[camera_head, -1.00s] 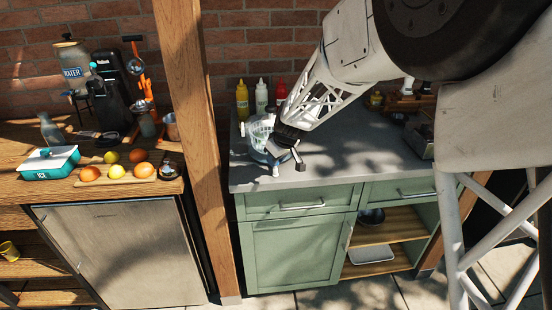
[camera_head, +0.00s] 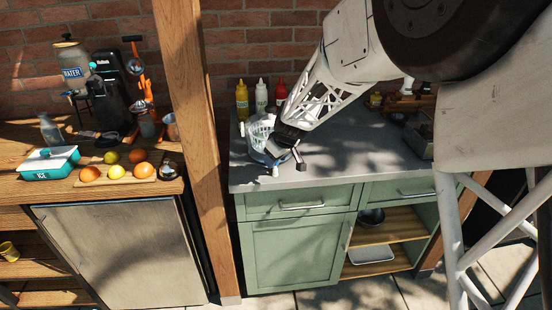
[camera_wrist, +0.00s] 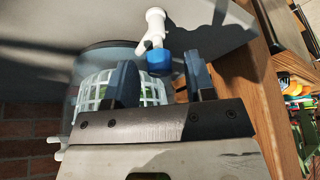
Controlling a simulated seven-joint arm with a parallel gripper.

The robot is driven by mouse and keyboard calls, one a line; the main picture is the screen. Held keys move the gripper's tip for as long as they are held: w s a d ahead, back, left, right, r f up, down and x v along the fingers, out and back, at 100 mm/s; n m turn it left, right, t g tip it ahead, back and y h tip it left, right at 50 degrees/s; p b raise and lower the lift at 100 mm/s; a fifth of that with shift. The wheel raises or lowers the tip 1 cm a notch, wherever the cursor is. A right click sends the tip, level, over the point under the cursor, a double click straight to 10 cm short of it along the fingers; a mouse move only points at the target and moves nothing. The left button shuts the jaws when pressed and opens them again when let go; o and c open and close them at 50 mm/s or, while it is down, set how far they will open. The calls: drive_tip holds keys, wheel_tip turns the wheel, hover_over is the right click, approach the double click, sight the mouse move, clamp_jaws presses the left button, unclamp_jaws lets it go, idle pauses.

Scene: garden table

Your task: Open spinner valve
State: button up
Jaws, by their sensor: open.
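The salad spinner (camera_head: 257,148) stands on the grey counter, a clear bluish bowl with a white slatted basket (camera_wrist: 92,92) and something green inside. Its white valve spout (camera_wrist: 155,25) with a blue knob (camera_wrist: 158,63) sticks out from the bowl; the spout's white end shows in the head view (camera_head: 275,171). My gripper (camera_head: 287,164) is open above the spinner's front right edge. My gripper hides part of the spinner.
Yellow, white and red bottles (camera_head: 261,96) stand behind the spinner.

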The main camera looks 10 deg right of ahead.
drive_tip(key=shift+r, duration=0.15)
drive_tip(key=v, duration=0.7)
drive_tip(key=shift+r, duration=0.2)
drive_tip(key=shift+s+d, duration=0.1)
drive_tip(key=shift+s, duration=0.05)
drive_tip(key=s+d+r+m, duration=0.1)
drive_tip(key=s+r, duration=0.2)
drive_tip(key=s, duration=0.4)
drive_tip(key=s+d+r+m+h, duration=0.1)
drive_tip(key=s+r, duration=0.2)
drive_tip(key=s, duration=0.3)
drive_tip(key=s+d+r+m, duration=0.1)
drive_tip(key=s+r+m, duration=0.15)
drive_tip(key=s, duration=0.45)
drive_tip(key=s+d+m+h, duration=0.1)
drive_tip(key=s+d+m, duration=0.2)
drive_tip(key=s, duration=1.7)
drive_tip(key=shift+s+d+r+g+h, duration=0.2)
drive_tip(key=shift+s+d+g+h, duration=0.15)
drive_tip(key=shift+d+g+h, duration=0.05)
